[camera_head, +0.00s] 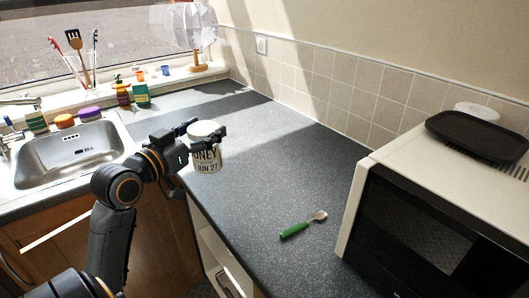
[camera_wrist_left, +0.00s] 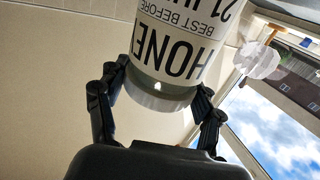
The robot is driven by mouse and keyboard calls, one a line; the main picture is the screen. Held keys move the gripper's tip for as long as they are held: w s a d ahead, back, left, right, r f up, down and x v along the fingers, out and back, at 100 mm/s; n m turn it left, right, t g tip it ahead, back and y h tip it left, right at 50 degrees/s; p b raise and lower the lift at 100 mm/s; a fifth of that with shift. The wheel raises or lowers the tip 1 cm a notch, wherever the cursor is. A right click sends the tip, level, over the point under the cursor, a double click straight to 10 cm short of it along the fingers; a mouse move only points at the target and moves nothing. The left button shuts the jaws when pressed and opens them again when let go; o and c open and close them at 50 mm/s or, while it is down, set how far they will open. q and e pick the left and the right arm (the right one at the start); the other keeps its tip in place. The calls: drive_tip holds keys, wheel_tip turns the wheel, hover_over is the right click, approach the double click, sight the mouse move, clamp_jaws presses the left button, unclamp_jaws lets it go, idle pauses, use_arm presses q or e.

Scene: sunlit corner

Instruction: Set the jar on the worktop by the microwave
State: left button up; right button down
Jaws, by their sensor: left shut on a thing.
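The jar (camera_head: 207,160) is white with black lettering that reads as honey and a date. My left gripper (camera_head: 197,133) is shut on it, with its fingers around the jar's upper part. In the left wrist view the jar (camera_wrist_left: 175,45) sits between the two fingers of the left gripper (camera_wrist_left: 155,100), and its lettering appears upside down. I cannot tell whether the jar's base touches the worktop (camera_head: 262,185). The microwave (camera_head: 420,225) stands on the worktop at the right. My right gripper is in neither view.
A green-handled spoon (camera_head: 298,228) lies on the worktop left of the microwave. A black tray (camera_head: 480,136) rests on the microwave. The sink (camera_head: 75,155) is at the left, with bottles and utensils near the window. The worktop between jar and spoon is clear.

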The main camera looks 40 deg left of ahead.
use_arm(q)
drive_tip(key=w+a+f, duration=0.1)
drive_tip(key=w+f, duration=1.1)
drive_tip(key=shift+p, duration=0.45)
drive_tip(key=shift+a, duration=0.1)
drive_tip(key=o, duration=1.4)
drive_tip(key=shift+w+f, duration=0.1)
drive_tip(key=shift+f, duration=0.1)
drive_tip(key=o, duration=0.4)
drive_tip(key=shift+r, duration=0.1)
